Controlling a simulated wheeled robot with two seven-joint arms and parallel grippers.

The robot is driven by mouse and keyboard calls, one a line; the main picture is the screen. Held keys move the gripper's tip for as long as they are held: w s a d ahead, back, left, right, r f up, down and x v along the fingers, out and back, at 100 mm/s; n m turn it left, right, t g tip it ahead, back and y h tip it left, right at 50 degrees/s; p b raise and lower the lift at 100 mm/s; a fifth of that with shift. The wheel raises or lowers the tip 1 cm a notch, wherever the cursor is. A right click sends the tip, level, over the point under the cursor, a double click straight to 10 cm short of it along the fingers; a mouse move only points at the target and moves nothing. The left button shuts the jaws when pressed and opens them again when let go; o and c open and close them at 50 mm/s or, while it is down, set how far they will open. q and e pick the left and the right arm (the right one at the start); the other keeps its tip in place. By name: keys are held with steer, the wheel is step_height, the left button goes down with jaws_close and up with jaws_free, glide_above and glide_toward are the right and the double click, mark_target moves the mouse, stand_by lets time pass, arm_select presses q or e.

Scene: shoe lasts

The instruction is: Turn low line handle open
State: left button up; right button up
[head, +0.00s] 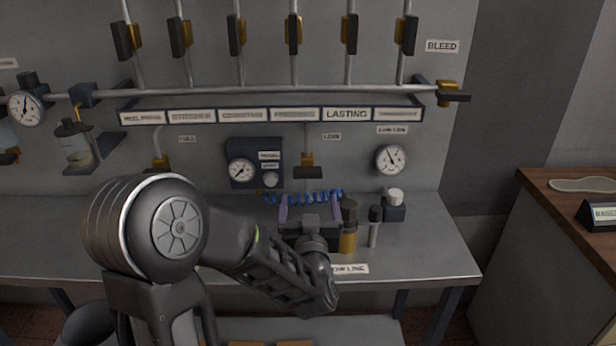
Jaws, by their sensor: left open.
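A small valve with a brass body and a dark handle (308,172) hangs on a short pipe below the lasting shelf, beside a small label (332,136) that seems to read LOW. Its handle lies level, across the pipe. My left gripper (309,204) is open above the bench, its two pale fingers spread apart and pointing toward the wall. It is below and in front of the handle, apart from it, with nothing seen between the fingers. My left forearm hides part of the bench and a bench label (352,268). My right gripper is not in view.
A blue coiled hose (320,195) lies behind the fingers. An amber bottle (349,230), a slim bottle (374,228) and a white-capped block (394,205) stand right of the gripper. A regulator box (255,150) and a gauge (391,159) flank the valve. The bench's right end (440,240) is clear.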

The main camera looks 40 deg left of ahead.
mark_target(308, 176)
arm_select(q)
steer(key=p+x, duration=0.1)
steer(key=x, duration=1)
steer(key=shift+w+a+p, duration=0.25)
steer(key=shift+w+p, duration=0.05)
steer(key=shift+p, duration=0.1)
steer(key=shift+c, duration=0.4)
steer(key=c, duration=1.3)
